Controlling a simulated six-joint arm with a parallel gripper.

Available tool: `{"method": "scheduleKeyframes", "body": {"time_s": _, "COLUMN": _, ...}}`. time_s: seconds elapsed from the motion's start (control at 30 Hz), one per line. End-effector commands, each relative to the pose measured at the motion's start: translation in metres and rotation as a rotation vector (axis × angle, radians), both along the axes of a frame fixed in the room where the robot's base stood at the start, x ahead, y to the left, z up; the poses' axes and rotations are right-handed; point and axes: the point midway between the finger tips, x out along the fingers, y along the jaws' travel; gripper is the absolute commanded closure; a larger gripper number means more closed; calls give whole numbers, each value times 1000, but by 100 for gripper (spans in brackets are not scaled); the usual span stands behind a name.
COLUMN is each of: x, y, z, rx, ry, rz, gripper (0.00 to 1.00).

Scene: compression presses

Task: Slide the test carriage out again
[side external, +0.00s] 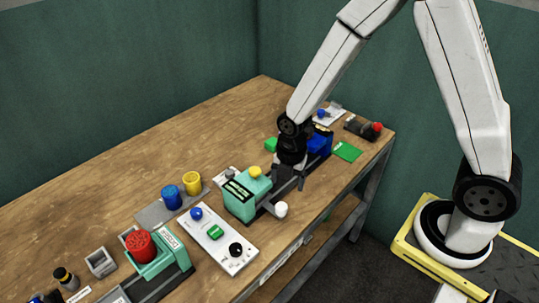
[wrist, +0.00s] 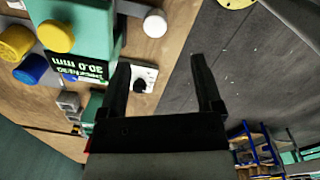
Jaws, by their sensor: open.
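A mint-green press (side external: 246,193) with a yellow knob on top and a dark display stands on the bench. The display (wrist: 76,64) reads about 30.0 mm in the wrist view. A grey arm with a white round knob (side external: 281,209) sticks out at its lower right; the knob also shows in the wrist view (wrist: 155,23). I cannot tell the carriage itself clearly from the press base. My gripper (side external: 290,183) is just behind and right of the press in the side view. In the wrist view my gripper (wrist: 160,65) has its fingers apart, with nothing between them.
A white control panel (side external: 215,238) with blue, green and black buttons lies left of the press. A blue device (side external: 320,141) and green mat (side external: 347,151) are right of my gripper. The bench's front edge is close.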

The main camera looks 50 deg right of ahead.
Motion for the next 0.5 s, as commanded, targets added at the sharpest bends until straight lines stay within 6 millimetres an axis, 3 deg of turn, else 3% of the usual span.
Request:
{"method": "scheduleKeyframes", "body": {"time_s": 0.23, "x": 7, "y": 7, "z": -20, "rx": -10, "ry": 30, "rz": 302, "gripper": 16}}
{"method": "scheduleKeyframes", "body": {"time_s": 0.5, "x": 9, "y": 9, "z": -26, "rx": -13, "ry": 38, "rz": 416, "gripper": 16}}
